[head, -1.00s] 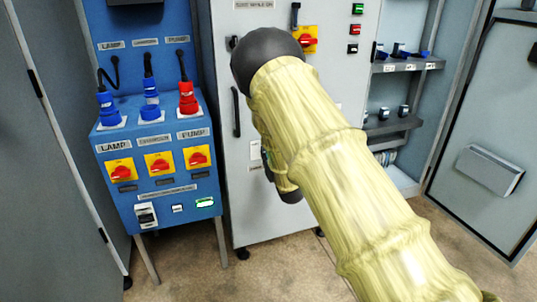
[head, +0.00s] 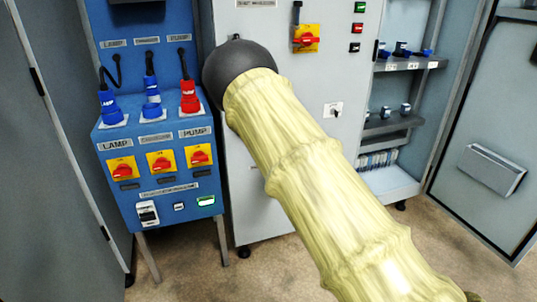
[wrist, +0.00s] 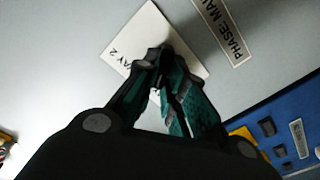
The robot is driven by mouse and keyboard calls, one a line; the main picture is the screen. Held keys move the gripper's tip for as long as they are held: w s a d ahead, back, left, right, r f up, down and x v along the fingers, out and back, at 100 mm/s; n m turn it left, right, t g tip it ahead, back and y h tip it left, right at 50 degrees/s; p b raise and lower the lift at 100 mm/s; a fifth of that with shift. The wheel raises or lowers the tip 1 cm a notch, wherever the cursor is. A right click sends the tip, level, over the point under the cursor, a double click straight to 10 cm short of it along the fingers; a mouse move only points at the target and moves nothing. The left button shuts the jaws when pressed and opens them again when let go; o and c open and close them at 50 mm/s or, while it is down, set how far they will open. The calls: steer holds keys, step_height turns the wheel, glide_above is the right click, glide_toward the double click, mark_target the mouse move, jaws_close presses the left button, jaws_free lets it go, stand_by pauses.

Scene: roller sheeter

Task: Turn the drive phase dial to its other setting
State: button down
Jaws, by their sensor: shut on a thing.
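The phase dial's white plate (wrist: 193,45) lies on the grey cabinet face in the wrist view, with a "2" text on its left side. A label reading "PHASE: MAI…" (wrist: 232,30) is beside it, partly cut off. My gripper (wrist: 164,66) is at the plate, its dark green fingers converged on the small dark dial (wrist: 168,60). The fingers cover most of the dial, so its setting cannot be read. In the head view my arm hides the gripper and this dial.
A blue panel (head: 160,222) with red-and-yellow switches and plugs stands left of the cabinet (head: 300,75). A red-yellow switch (head: 306,39) and a small white-plated key switch (head: 333,110) are on the cabinet. Shelves (head: 410,64) stand right.

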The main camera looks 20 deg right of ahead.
stand_by(0.3)
steer(key=c, duration=1.5)
jaws_free()
steer(key=shift+s, duration=0.1)
steer(key=s, duration=1.1)
steer(key=shift+s+d, duration=0.25)
steer(key=shift+s, duration=0.15)
